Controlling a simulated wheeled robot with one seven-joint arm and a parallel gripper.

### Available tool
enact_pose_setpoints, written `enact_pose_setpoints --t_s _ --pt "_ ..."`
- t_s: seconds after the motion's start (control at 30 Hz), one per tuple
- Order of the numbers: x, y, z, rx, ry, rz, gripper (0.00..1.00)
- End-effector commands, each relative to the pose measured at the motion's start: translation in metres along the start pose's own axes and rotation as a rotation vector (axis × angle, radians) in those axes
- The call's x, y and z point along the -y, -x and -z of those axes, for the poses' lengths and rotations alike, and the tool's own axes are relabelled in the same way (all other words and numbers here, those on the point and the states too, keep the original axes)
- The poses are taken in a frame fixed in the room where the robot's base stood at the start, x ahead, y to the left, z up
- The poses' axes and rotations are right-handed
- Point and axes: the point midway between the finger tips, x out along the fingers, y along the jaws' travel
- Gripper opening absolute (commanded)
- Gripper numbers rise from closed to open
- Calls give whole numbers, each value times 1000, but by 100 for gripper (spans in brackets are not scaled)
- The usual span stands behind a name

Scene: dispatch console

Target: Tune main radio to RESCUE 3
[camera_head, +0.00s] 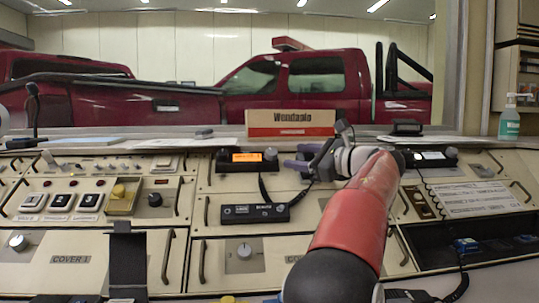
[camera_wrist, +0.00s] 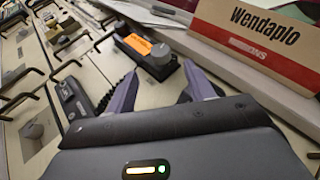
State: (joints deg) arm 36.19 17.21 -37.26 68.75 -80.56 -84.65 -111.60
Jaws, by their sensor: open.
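A black radio (camera_head: 226,162) with a lit orange display (camera_head: 247,157) sits on the console left of the picture's middle. Its display text is too small to read. A round grey knob (camera_wrist: 160,54) is at the radio's right end, and it also shows in the head view (camera_head: 270,154). My gripper (camera_wrist: 163,80) is open and empty, its two purple fingers spread. In the wrist view the knob lies just beyond the gap between the fingertips, apart from them. In the head view my gripper (camera_head: 297,158) is just right of the radio.
A second black radio (camera_head: 433,157) with a pale display is on the right. A handset unit (camera_head: 254,213) with a coiled cord lies below the first radio. A Wendaplo box (camera_head: 290,124) stands on the ledge behind. Several metal handles stick up from the panels.

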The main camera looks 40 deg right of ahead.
Motion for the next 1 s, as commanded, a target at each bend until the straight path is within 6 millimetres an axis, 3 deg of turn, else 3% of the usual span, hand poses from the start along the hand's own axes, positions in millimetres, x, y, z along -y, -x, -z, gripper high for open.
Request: enact_pose_setpoints --t_s 0.2,0.4,0.77,1.0 --pt "0 -38 -2 5 -3 -3 53" --pt "0 -62 -2 5 -4 0 53" --pt "0 -69 -2 5 -5 2 53" --pt "0 -69 -2 5 -5 2 24"
